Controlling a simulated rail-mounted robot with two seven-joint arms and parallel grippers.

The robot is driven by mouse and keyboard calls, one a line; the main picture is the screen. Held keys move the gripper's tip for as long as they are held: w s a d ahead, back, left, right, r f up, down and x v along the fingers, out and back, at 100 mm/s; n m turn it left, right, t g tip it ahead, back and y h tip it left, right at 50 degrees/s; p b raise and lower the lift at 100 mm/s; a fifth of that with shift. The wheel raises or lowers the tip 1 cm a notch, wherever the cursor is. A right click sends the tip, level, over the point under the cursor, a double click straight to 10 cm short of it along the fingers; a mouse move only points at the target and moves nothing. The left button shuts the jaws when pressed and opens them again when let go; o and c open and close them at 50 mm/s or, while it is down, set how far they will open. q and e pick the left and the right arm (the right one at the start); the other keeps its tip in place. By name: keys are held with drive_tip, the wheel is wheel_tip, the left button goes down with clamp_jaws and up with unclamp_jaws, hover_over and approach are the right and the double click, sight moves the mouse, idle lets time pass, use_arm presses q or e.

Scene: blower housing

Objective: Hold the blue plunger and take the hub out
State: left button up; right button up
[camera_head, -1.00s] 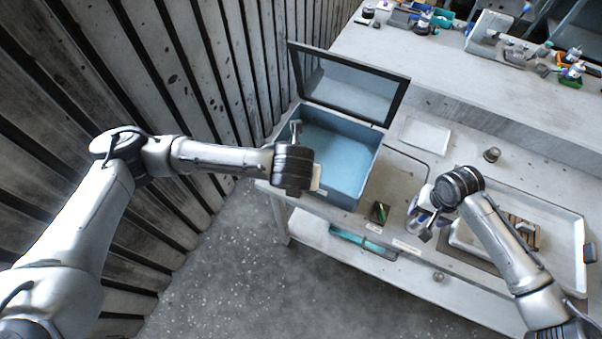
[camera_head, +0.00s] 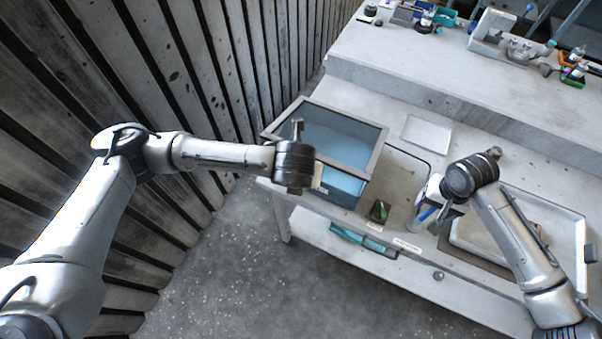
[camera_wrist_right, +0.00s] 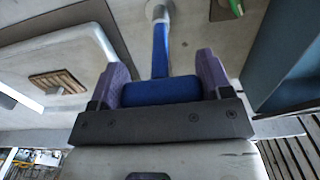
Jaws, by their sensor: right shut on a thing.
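My right gripper (camera_head: 438,211) hangs over the workbench, left of the pale tray. In the right wrist view its purple fingers (camera_wrist_right: 168,84) are shut on the blue plunger (camera_wrist_right: 161,52), whose wide blue body sits between them. The plunger's thin blue shaft runs away from the fingers to a pale round end piece; I cannot tell whether that is the hub. The plunger also shows in the head view (camera_head: 427,213). My left gripper (camera_head: 316,177) is at the blue box; its fingers are mostly hidden, so open or shut is unclear.
The blue box (camera_head: 345,184) has a clear framed lid (camera_head: 376,152) lying low over it. A pale tray (camera_head: 573,222) stands right, with a brown slatted block (camera_wrist_right: 58,84) in it. A white sheet (camera_head: 427,133) lies behind. Clutter fills the back shelf.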

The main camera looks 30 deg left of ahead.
idle(0.3)
drive_tip(key=o, duration=1)
drive_tip(key=shift+c, duration=0.2)
wheel_tip(320, 180, up, 12)
drive_tip(key=shift+r, duration=0.1)
idle(0.4)
